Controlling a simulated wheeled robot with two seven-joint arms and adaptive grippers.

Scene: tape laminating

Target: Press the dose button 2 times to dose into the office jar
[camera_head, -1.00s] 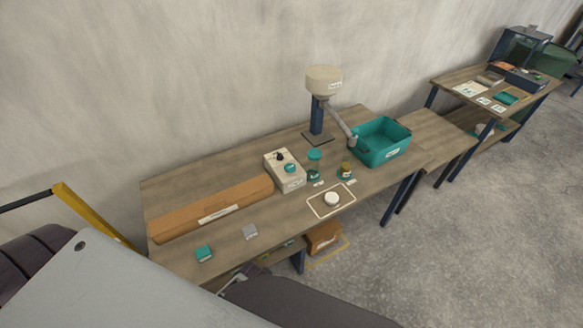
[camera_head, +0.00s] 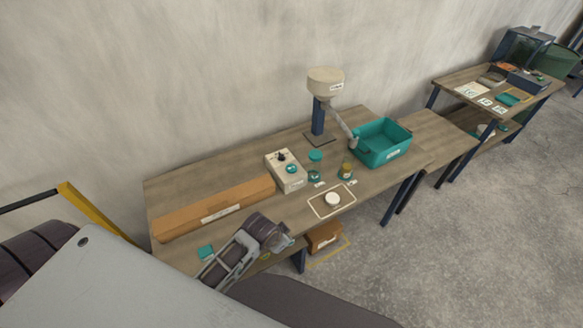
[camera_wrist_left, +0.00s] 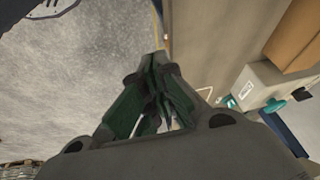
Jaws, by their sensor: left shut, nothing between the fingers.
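The pale dosing box (camera_head: 287,178) stands mid-table with a black knob and a teal button (camera_head: 292,169) on top. It also shows at the right of the left wrist view (camera_wrist_left: 258,88). Two small jars stand right of it: a teal-labelled jar (camera_head: 314,176) and an amber one (camera_head: 346,172). Their labels are too small to read, so I cannot tell which is the office jar. My left gripper (camera_head: 287,243) is at the table's front edge, in front of the box and apart from it. Its fingers (camera_wrist_left: 157,62) are shut and empty. My right gripper is out of view.
A long brown carton (camera_head: 215,207) lies left of the box. A white round piece (camera_head: 332,199) sits in an outlined square at the front. A hopper on a post (camera_head: 325,84) and a teal bin (camera_head: 381,150) stand behind and right. A teal pad (camera_head: 206,252) lies front left.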

